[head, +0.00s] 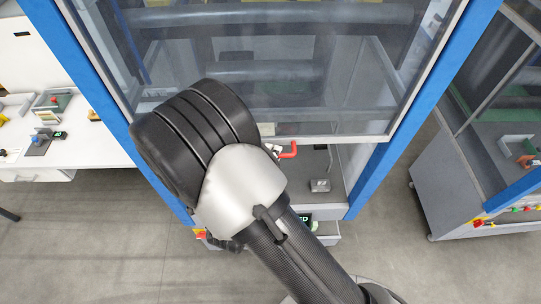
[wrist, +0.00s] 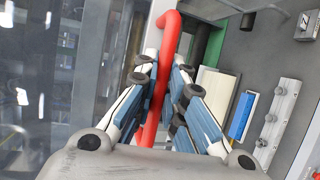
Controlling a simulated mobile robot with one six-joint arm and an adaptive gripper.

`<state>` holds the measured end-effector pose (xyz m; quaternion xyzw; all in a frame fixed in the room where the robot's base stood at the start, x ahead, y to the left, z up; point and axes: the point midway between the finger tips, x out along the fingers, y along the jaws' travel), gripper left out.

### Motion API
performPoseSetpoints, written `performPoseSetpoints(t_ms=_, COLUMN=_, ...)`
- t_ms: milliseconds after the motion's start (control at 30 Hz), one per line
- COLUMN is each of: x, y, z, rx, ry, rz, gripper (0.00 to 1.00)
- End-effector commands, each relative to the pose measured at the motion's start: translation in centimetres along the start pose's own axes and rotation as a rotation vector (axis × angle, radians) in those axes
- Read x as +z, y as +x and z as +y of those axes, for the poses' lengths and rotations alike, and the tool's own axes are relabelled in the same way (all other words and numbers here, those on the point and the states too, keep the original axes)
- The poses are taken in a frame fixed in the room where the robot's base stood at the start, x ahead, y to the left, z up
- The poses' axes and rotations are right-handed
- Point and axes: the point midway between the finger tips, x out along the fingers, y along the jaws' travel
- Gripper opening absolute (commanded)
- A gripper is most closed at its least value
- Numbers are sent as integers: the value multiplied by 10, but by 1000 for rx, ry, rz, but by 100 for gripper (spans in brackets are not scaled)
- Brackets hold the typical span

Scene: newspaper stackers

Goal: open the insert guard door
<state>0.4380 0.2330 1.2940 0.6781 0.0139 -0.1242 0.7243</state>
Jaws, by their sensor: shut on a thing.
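The insert guard door (head: 330,95) is a clear panel in a grey frame, set between blue posts in the head view. Its red handle (head: 289,150) sits at the bottom edge, and a grey bay shows below that edge. In the wrist view the red handle (wrist: 169,22) runs between the blue pads of my gripper (wrist: 165,85). My gripper is shut on the handle, with a finger on each side. In the head view my arm hides most of the gripper and part of the door's lower left edge.
A small grey block (head: 320,185) lies in the bay below the door. A white table (head: 75,140) with small items stands at left. Another blue-framed machine (head: 450,180) stands at right. Grey floor is free on both sides in front.

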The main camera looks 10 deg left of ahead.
Motion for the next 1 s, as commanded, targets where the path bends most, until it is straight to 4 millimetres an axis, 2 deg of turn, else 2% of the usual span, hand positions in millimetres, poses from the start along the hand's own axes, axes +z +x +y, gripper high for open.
performPoseSetpoints(t_ms=333, x=0, y=0, z=2, rx=2, ry=1, rz=0, gripper=0)
performPoseSetpoints(t_ms=367, x=0, y=0, z=2, rx=2, ry=1, rz=0, gripper=11)
performPoseSetpoints(t_ms=667, x=0, y=0, z=1, rx=1, ry=0, rz=0, gripper=31)
performPoseSetpoints(t_ms=1000, x=0, y=-2, z=1, rx=0, ry=0, rz=1, gripper=31)
